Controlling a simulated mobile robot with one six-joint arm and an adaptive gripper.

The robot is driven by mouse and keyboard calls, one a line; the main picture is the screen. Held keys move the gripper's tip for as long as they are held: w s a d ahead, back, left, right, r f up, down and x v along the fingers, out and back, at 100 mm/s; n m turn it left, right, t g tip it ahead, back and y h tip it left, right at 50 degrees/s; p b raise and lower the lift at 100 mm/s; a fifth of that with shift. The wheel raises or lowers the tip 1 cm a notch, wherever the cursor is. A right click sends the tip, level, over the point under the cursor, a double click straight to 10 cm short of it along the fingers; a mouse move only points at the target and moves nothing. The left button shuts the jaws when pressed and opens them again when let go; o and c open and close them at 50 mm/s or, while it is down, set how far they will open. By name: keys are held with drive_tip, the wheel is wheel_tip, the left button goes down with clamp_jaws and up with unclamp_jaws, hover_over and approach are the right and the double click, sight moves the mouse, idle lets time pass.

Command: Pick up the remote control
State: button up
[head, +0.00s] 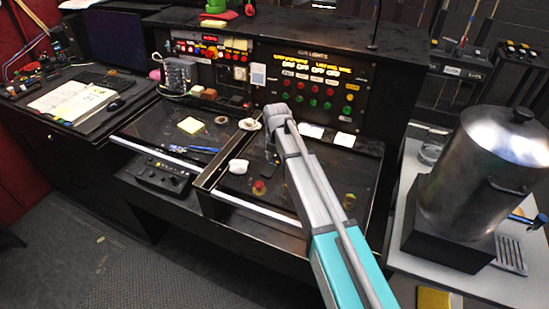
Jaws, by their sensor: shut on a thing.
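My arm reaches in from the lower right over the black console desk (225,215). It bends down at its wrist. My gripper (271,154) is small and dark in this view, low over the right section of the desk. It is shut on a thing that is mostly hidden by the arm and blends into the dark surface. I cannot make out its shape, or whether it is the remote control. No remote control shows clearly elsewhere. A black control box with knobs (162,177) sits on the left front ledge.
A white cup (238,166), a red-topped button (259,187) and a yellowish piece (349,201) stand near my gripper. A lit button panel (315,85) rises behind. A large metal pot (485,170) stands on the right. Blue-handled pliers (203,149) lie left.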

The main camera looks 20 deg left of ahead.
drive_tip(key=s+d+r+p, duration=0.6)
drive_tip(key=s+r+p, duration=0.2)
drive_tip(key=s, duration=0.4)
drive_tip(key=shift+s+r+p, duration=0.25)
drive_tip(key=shift+r+p, duration=0.1)
drive_tip(key=shift+r, duration=0.45)
